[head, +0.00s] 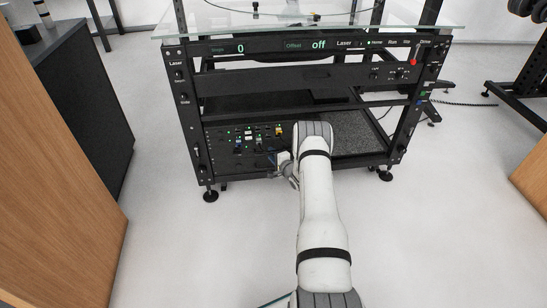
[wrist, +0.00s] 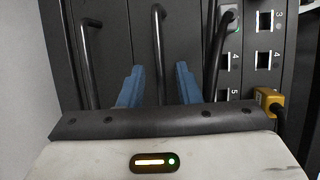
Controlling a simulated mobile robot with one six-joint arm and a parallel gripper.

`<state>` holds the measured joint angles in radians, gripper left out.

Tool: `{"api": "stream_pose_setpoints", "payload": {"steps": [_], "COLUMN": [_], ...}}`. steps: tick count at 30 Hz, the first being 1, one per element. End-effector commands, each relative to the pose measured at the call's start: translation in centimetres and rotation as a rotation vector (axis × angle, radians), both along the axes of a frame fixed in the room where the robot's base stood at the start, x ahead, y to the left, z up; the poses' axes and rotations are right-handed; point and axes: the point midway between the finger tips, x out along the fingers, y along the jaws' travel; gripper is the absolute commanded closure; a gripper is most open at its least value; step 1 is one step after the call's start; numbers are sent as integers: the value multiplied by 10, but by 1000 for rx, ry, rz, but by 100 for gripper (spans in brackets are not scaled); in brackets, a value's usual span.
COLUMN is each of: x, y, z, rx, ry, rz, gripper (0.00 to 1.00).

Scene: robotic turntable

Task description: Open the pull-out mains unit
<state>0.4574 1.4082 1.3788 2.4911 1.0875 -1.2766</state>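The rack's lower left bay holds a dark panel (head: 228,137) with small lights, switches and connectors, which I take to be the mains unit. In the wrist view, black front panels (wrist: 118,45) carry upright bar handles. My gripper (wrist: 159,68) is open, its two blue fingers on either side of the middle handle (wrist: 158,38), with a gap showing on each side. Contact is not visible. In the head view my gripper (head: 283,168) is at the panel's lower right, partly hidden by my arm.
Another handle (wrist: 90,60) stands left of my fingers. To the right are numbered sockets (wrist: 264,57) and a yellow plug (wrist: 268,98). The rack (head: 320,47) has a glass top (head: 420,30). Cabinets stand at left (head: 80,100) and right. The floor before the rack is clear.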

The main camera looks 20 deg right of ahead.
Motion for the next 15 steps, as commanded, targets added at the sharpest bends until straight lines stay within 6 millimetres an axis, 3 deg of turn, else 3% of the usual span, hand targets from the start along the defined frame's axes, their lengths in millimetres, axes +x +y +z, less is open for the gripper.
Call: {"api": "stream_pose_setpoints", "payload": {"steps": [6,15], "x": [0,0], "y": [0,-1], "z": [0,0], "rx": [0,0], "ry": [0,0], "rz": [0,-1], "gripper": [70,94]}}
